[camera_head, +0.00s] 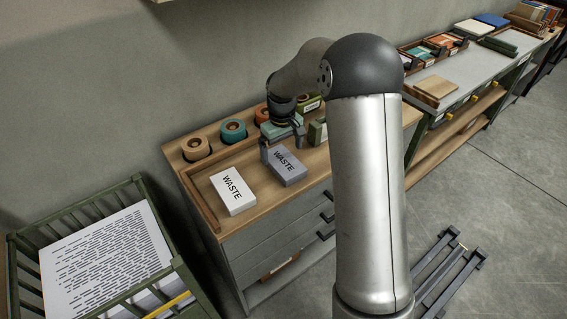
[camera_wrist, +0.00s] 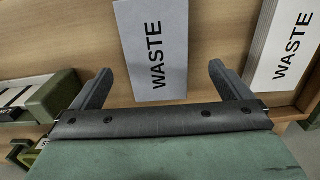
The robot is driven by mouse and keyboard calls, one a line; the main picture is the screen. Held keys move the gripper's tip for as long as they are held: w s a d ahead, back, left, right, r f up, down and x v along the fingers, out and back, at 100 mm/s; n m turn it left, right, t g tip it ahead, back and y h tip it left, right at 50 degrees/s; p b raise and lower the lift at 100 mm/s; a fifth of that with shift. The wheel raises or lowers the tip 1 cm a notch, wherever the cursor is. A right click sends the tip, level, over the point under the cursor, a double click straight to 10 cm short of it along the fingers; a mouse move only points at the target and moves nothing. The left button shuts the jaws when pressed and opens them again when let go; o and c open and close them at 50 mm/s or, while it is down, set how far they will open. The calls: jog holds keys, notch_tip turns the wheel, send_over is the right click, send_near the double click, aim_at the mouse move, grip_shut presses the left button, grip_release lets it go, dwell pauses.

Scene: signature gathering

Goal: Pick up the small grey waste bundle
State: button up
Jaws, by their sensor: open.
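The small grey waste bundle (camera_head: 288,170) lies flat on the wooden top of the cabinet, its "WASTE" lettering facing up. In the wrist view the grey bundle (camera_wrist: 152,45) is between the lines of my two fingers, with a gap on each side. My gripper (camera_head: 282,147) is open and empty, just above the bundle's far end in the head view; it also shows in the wrist view (camera_wrist: 161,70). A white bundle (camera_head: 232,191), also marked "WASTE", lies to the left; in the wrist view this white bundle (camera_wrist: 284,45) is at the right, beyond the right finger.
Tape rolls, one tan (camera_head: 195,148) and one teal (camera_head: 233,131), stand along the back of the cabinet top. Green-edged items (camera_wrist: 45,100) are left of my gripper in the wrist view. A green crate (camera_head: 190,283) of printed sheets (camera_head: 105,262) stands at lower left.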

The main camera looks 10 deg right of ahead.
aim_at(284, 161)
jog(key=f, duration=0.3)
jog(key=f+p, duration=0.1)
jog(key=shift+d+f, duration=0.15)
jog(key=shift+d, duration=0.1)
jog(key=c, duration=1.1)
jog(key=shift+w, duration=0.1)
jog(key=shift+c, duration=0.2)
